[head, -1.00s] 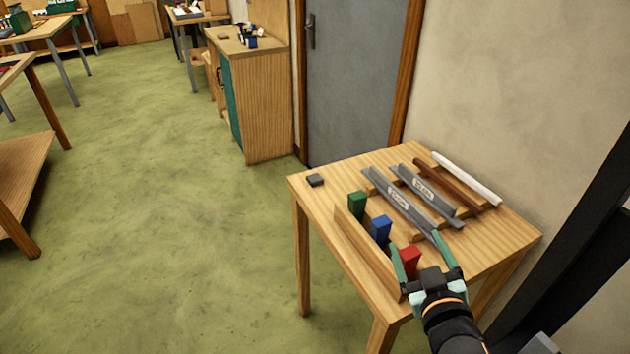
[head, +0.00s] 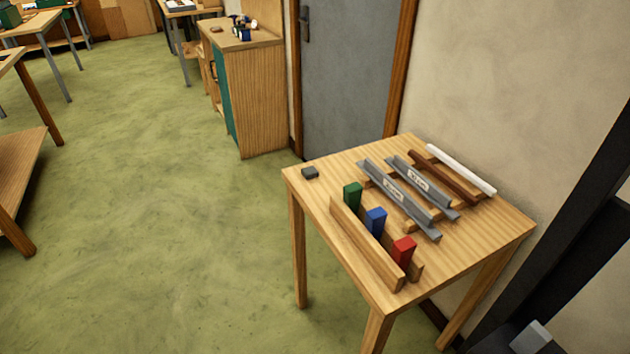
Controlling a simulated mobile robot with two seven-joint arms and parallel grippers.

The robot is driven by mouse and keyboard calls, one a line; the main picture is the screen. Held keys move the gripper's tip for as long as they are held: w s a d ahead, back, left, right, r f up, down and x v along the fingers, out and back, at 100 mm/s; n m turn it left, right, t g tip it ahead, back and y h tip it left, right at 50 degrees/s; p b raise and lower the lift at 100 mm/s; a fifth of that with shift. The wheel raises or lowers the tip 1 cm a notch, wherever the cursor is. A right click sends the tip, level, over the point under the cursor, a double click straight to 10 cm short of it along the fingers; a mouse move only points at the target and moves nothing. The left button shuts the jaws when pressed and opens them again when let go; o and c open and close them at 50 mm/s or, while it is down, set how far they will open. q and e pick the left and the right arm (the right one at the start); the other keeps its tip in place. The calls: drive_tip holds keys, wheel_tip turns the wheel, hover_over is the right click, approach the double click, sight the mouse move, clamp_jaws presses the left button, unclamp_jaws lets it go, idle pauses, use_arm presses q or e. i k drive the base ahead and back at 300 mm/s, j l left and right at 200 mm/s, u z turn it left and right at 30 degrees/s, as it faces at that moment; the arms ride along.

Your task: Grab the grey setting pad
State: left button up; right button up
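The grey setting pad looks to be the small dark grey block (head: 310,173) lying flat near the far left corner of the wooden table (head: 470,262). Nothing touches it and nothing hides it.
On the table are a wooden rack (head: 366,243) with green (head: 352,194), blue (head: 376,219) and red (head: 404,251) blocks, two labelled grey metal channels (head: 399,198), a brown strip (head: 443,177) and a white strip (head: 461,169). A cabinet (head: 262,100) and grey door (head: 349,80) stand behind. Green floor left is clear.

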sight(310, 172)
drive_tip(key=i+j+z, duration=0.1)
drive_tip(key=z, duration=0.35)
drive_tip(key=j+z, duration=0.25)
drive_tip(key=z, duration=0.25)
drive_tip(key=i+j+z, duration=0.2)
drive_tip(key=j, duration=0.25)
drive_tip(key=j+z, duration=0.2)
drive_tip(key=j, duration=0.25)
